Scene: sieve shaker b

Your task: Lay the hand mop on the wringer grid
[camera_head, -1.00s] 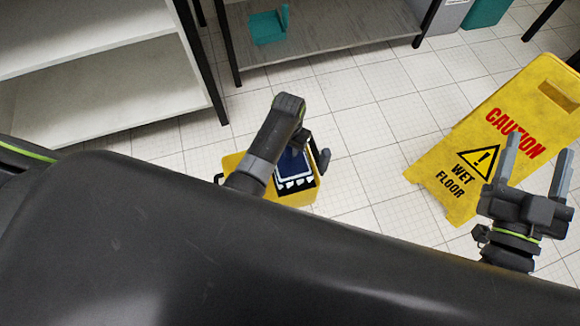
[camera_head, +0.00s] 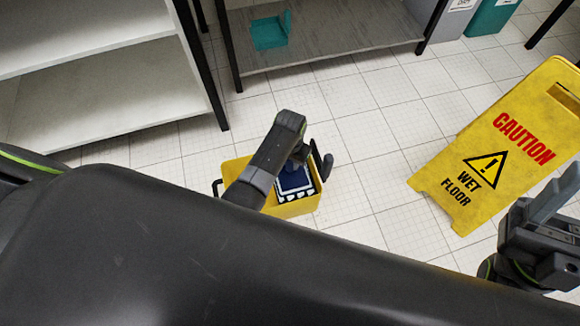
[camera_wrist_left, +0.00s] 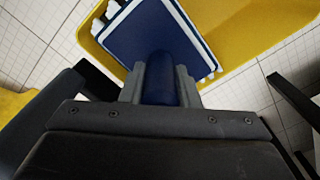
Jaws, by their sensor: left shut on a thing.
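The hand mop (camera_head: 293,180) is a flat blue pad with white fringe and a blue handle. It also shows in the left wrist view (camera_wrist_left: 140,30). My left gripper (camera_wrist_left: 160,85) is shut on its handle. In the head view my left arm hides that grip. The pad is over or inside the yellow bucket (camera_wrist_left: 260,25), toward its right side in the head view. The wringer grid is mostly hidden beneath the pad; I cannot tell whether they touch. My right gripper (camera_head: 550,205) is cut off at the right edge, so its opening is unclear.
A yellow caution sign (camera_head: 490,150) stands right of the bucket. A shelf unit (camera_head: 110,100) is at the left, and a low grey shelf (camera_head: 340,50) holding a teal object (camera_head: 270,32) is behind. Tiled floor is clear between bucket and sign.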

